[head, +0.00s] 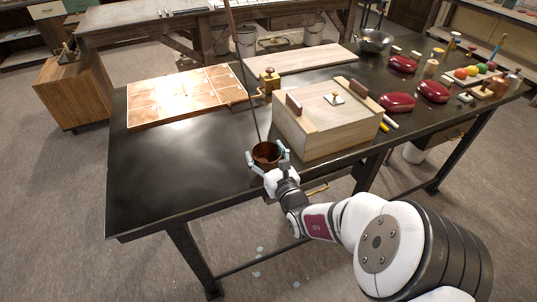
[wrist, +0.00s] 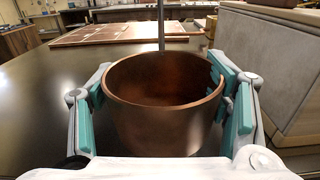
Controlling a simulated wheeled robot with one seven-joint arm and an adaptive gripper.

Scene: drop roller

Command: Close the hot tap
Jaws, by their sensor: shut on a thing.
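I cannot make out a hot tap in either view. My gripper (head: 266,160) is at the front of the dark table. It is shut on a round, open-topped copper cup (head: 266,151), with one finger on each side. In the wrist view, the fingers (wrist: 163,95) press teal pads against the sides of the upright cup (wrist: 160,125). The visible inside of the cup looks empty. A thin rod (head: 243,70) comes down to the cup from above. I cannot tell whether it ends inside or behind the cup.
A wooden box (head: 325,120) with two dark handles stands close right of my gripper. A brass piece (head: 270,82) stands behind it. A copper panel (head: 170,97) lies at the back left. Red lidded items (head: 397,103) are at the right. The table's (head: 160,185) front left is clear.

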